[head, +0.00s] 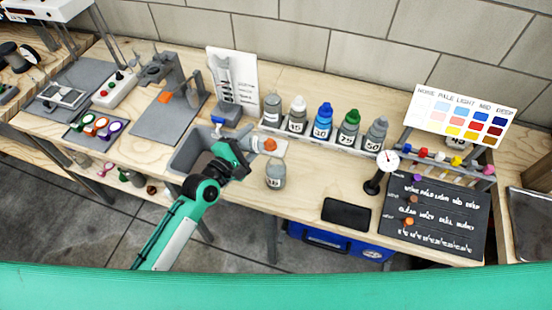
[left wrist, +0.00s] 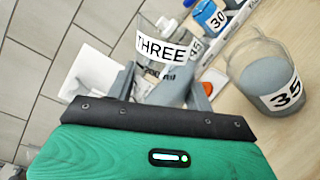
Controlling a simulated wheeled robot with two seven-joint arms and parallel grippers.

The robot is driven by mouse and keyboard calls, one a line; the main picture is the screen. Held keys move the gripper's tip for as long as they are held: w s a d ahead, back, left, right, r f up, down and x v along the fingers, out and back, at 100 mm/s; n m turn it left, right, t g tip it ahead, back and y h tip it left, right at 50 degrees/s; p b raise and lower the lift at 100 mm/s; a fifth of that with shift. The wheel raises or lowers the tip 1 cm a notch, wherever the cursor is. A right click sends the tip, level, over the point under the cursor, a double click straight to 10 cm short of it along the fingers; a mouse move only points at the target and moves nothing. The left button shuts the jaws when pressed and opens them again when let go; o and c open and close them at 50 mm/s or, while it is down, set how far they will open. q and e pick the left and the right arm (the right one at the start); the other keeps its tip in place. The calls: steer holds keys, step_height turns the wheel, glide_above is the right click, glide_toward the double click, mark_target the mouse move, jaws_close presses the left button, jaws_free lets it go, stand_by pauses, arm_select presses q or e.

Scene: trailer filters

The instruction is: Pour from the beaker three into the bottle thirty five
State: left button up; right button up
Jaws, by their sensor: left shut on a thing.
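My left gripper (head: 244,148) is over the bench by the grey sink. It is shut on the clear beaker three (left wrist: 163,44), which carries a white THREE label and sits between the fingers in the left wrist view. The beaker can hardly be made out in the head view, and its contents and tilt I cannot tell. Bottle thirty five (head: 275,178) is a grey vessel with a white label, standing on the bench just right of and nearer than the gripper. In the left wrist view bottle thirty five (left wrist: 262,76) is at the right, apart from the beaker.
A rack behind holds several bottles, among them a blue bottle 30 (head: 322,120) and a green one (head: 349,126). An orange item (head: 268,145) lies beside the gripper. The sink (head: 188,150) is left. A black pad (head: 346,214) and dial gauge (head: 380,172) stand right.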

arm_select(q)
steer(key=shift+r+m, duration=0.7)
steer(key=shift+m, duration=0.4)
stand_by(2.1)
steer(key=shift+s+d+r+m+p, duration=0.15)
steer(key=shift+r+m+p, duration=0.15)
steer(key=shift+p, duration=0.3)
stand_by(0.4)
steer(key=shift+f, duration=0.1)
